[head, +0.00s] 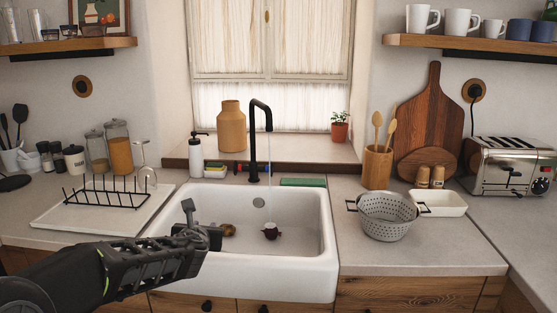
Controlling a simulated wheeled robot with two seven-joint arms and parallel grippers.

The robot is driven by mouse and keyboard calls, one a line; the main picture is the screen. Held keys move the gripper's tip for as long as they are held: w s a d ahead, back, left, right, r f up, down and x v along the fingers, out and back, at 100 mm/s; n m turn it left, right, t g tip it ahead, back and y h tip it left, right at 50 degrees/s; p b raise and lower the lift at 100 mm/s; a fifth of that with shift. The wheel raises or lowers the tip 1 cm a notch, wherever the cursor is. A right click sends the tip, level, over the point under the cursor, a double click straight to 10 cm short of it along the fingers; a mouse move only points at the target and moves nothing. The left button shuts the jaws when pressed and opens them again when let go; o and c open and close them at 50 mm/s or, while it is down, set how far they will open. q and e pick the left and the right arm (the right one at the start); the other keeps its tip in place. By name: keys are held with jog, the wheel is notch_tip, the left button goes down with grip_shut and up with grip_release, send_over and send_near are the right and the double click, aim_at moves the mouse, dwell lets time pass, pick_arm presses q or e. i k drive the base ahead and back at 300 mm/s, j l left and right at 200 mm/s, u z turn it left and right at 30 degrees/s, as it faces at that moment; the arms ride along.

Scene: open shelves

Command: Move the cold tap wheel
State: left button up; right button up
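A black gooseneck tap (256,135) stands behind the white sink (290,262), and a thin stream of water falls from its spout. Small coloured parts show low beside the tap's base, a reddish one (237,169) on the left and a bluish one (267,168) on the right. They are too small for me to make out the cold wheel's shape or angle. My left gripper (205,236) is over the sink's left front, in front of and left of the tap, apart from it. I see nothing held, but its finger opening is unclear. My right gripper is out of view.
A dark cup (271,231) and a brownish item (228,230) are in the sink. A soap bottle (196,155) and a green sponge (303,182) flank the tap. A dish rack (105,200) stands left, a grey colander (387,215) right. The right front counter is clear.

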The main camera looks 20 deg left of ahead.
aim_at(266, 168)
jog(key=i, duration=1.55)
